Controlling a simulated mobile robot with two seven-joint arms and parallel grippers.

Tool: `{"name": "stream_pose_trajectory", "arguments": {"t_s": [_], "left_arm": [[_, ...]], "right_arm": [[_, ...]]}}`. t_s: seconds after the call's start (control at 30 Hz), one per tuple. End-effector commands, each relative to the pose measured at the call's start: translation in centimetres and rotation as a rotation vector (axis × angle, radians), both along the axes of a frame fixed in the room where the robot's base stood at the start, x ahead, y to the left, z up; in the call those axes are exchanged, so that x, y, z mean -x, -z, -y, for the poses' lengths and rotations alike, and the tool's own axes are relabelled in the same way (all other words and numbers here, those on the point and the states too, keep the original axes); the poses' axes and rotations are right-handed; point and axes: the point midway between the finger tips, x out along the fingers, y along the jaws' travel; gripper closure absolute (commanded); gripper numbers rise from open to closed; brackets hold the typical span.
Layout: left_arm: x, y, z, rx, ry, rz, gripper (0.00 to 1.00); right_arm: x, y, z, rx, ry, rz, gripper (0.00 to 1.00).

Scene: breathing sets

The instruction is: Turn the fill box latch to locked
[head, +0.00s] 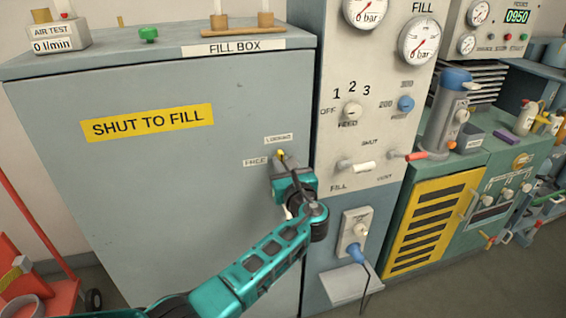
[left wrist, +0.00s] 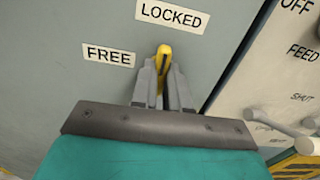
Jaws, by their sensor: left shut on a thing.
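The fill box (head: 140,185) is a large grey cabinet with a yellow "SHUT TO FILL" label. Its small yellow latch (head: 280,153) is near the right edge of the front. The LOCKED label (head: 278,138) is above it and the FREE label (head: 255,162) is to its left. In the left wrist view the latch (left wrist: 164,52) stands about upright, its tip just below the LOCKED label (left wrist: 169,16). My left gripper (left wrist: 162,78) is shut on the latch, one finger on each side. The fingers hide its lower part and pivot. My right gripper is out of view.
A control panel (head: 385,115) with gauges and protruding knobs stands close to the right of the latch. A green cabinet (head: 475,165) is farther right. A red cart (head: 35,265) is at the lower left. The box front left of my arm is clear.

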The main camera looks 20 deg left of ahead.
Motion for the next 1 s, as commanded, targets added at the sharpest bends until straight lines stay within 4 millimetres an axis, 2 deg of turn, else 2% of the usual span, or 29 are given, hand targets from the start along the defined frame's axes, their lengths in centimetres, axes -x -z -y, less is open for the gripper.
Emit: {"name": "stream_pose_trajectory", "arguments": {"t_s": [0.27,0.3,0.53,0.83,1.0], "left_arm": [[0.0,0.0,-0.1,-0.002,-0.001,0.001,1.0],[0.0,0.0,-0.1,-0.002,-0.001,0.001,0.82],[0.0,0.0,-0.1,-0.001,-0.001,0.001,0.6],[0.3,0.0,0.2,0.001,0.001,0.001,0.6],[2.2,0.0,1.5,0.003,0.002,0.0,0.6]], "right_arm": [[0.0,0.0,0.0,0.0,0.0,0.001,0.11],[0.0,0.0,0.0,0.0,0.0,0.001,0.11],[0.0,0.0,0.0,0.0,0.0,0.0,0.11],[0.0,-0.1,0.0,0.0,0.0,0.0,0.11],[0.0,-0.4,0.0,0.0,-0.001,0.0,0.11]]}}
